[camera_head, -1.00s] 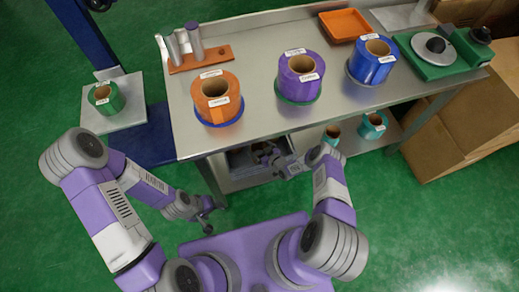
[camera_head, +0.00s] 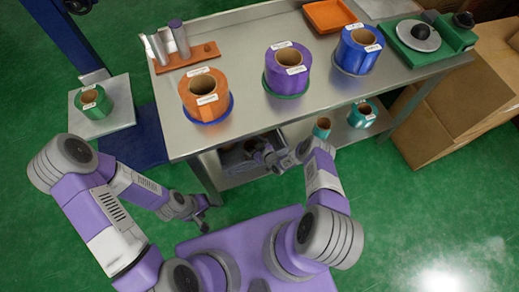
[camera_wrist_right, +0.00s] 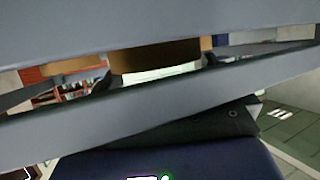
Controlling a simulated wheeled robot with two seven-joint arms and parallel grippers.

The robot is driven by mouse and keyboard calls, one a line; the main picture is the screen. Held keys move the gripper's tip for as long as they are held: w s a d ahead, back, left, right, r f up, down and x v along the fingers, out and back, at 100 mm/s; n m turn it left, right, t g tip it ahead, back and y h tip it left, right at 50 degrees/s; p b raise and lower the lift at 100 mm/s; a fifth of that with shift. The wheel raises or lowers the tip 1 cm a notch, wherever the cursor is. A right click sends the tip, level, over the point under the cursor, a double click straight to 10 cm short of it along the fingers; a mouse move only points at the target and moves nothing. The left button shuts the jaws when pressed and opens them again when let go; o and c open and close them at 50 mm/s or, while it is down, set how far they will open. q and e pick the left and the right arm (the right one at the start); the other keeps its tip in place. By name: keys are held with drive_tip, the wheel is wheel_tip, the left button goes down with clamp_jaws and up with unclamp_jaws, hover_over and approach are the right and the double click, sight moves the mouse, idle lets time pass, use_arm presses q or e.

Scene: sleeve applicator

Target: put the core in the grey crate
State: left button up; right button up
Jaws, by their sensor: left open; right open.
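The grey crate (camera_head: 232,164) stands on the lower shelf under the steel bench, mostly hidden by the bench top and my right arm. My right gripper (camera_head: 268,158) is open at the crate's front right side; its fingertips are small and partly hidden. In the right wrist view a brown cylinder-like piece (camera_wrist_right: 155,55) with a pale lower edge shows between grey bars close to the camera. I cannot tell whether it is the core. No loose core is clearly seen in the head view. My left gripper (camera_head: 203,222) is open and empty, low, left of the crate.
Orange (camera_head: 207,98), purple (camera_head: 288,72) and blue (camera_head: 356,50) rolls stand on the bench (camera_head: 250,105). An orange tray (camera_head: 328,15) and a green device (camera_head: 425,45) are behind. Teal rolls sit on the lower shelf. Cardboard boxes (camera_head: 450,110) stand right; green floor is open at front right.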

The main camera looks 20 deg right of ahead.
drive_tip(key=r+p+v, duration=0.1)
drive_tip(key=p+v, duration=0.4)
drive_tip(key=v, duration=0.7)
drive_tip(key=s+a+r+m+g, duration=0.4)
drive_tip(key=s+a+r+g, duration=0.1)
drive_tip(key=s+r, duration=0.4)
drive_tip(key=s+a+r+m+g+h, duration=0.1)
drive_tip(key=s+a+r+m+g, duration=0.2)
drive_tip(key=s+r, duration=0.6)
drive_tip(key=a+g, duration=0.2)
drive_tip(key=g, duration=0.1)
drive_tip(key=shift+a+r+m+g, duration=0.2)
drive_tip(key=shift+a+m+g, duration=0.1)
drive_tip(key=shift+m+g, duration=0.1)
